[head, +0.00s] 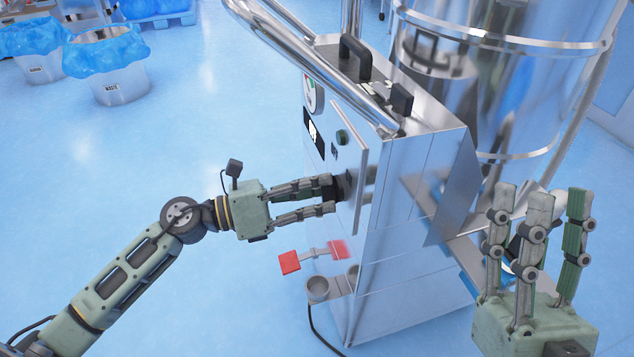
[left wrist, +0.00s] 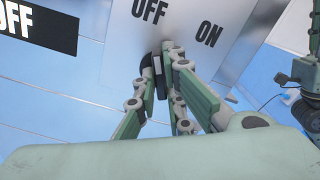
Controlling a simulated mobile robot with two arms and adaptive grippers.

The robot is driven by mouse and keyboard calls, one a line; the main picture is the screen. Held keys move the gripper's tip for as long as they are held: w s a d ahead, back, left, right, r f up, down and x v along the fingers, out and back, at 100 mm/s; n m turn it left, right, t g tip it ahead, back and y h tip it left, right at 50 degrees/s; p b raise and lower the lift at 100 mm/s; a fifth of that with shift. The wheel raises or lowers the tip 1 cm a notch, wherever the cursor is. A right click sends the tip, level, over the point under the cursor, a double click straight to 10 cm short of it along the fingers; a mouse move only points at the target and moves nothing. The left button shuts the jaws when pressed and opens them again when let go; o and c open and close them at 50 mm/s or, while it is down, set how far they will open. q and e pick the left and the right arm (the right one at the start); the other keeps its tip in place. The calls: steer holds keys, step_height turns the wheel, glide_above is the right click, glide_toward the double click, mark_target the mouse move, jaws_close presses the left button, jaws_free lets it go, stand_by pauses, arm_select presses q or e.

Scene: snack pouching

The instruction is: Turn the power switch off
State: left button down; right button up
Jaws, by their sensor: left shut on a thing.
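The power switch is a dark knob (head: 338,186) on the front of the steel machine (head: 400,230). A black label (left wrist: 35,25) in the left wrist view also reads OFF. My right gripper (head: 538,200) is empty with its fingers apart, pointing up at the right of the machine.
A steel rail (head: 320,70) runs above the machine's front. A red paddle (head: 289,262) and a grey cup (head: 318,289) stick out below the switch. A large steel vessel (head: 490,90) stands behind. Bins with blue liners (head: 120,82) stand far left; the floor between is clear.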

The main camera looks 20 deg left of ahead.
arm_select(q)
steer(key=shift+n+p, duration=1.9)
arm_select(e)
steer(key=w+f+g+h, duration=0.2)
steer(key=w+f+g, duration=0.2)
steer(key=f, duration=0.4)
steer(key=w+f+g+h, duration=0.2)
steer(key=w+f+g, duration=0.2)
steer(key=f+g, duration=0.3)
steer(key=shift+w+f, duration=0.25)
steer(key=shift+f, duration=0.95)
arm_select(q)
steer(key=shift+r, duration=0.1)
steer(key=c, duration=1.8)
jaws_free()
steer(key=shift+c, duration=0.2)
steer(key=v, duration=1.2)
